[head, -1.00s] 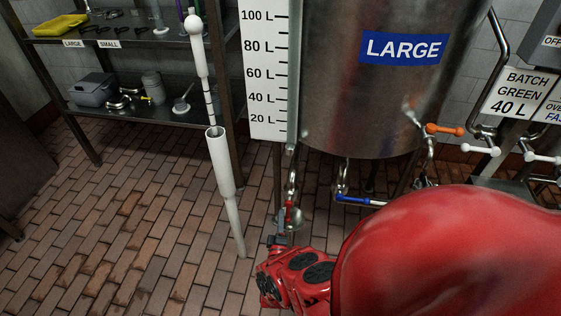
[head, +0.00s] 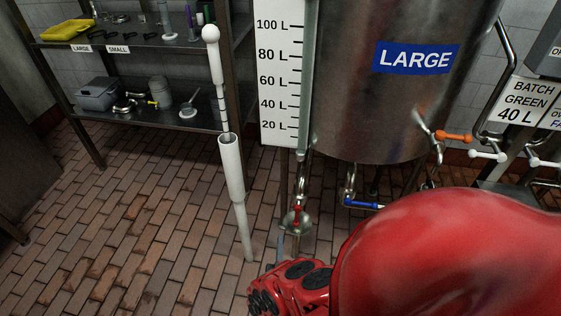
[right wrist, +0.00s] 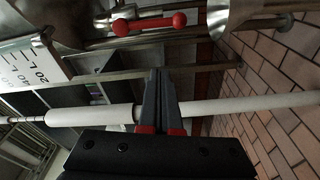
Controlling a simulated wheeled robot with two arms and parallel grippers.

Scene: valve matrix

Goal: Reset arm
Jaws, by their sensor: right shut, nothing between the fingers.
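My right arm is red and fills the lower right of the head view. Its gripper (head: 281,243) shows only as a small grey tip above the red wrist, in front of the brick floor. In the right wrist view the gripper's dark fingers (right wrist: 160,75) are together, with nothing between them. A white pole (right wrist: 240,105) passes behind the fingers there, and I cannot tell how near it is. In the head view this white pole (head: 231,165) stands to the left of the gripper. My left gripper is not in view.
A steel tank (head: 365,110) marked LARGE stands behind my right arm, with a scale board (head: 283,90) beside it. Red (head: 296,214), blue (head: 362,204) and orange (head: 453,137) valve handles sit around its base. Shelves (head: 140,118) stand at the back left. The left floor is clear.

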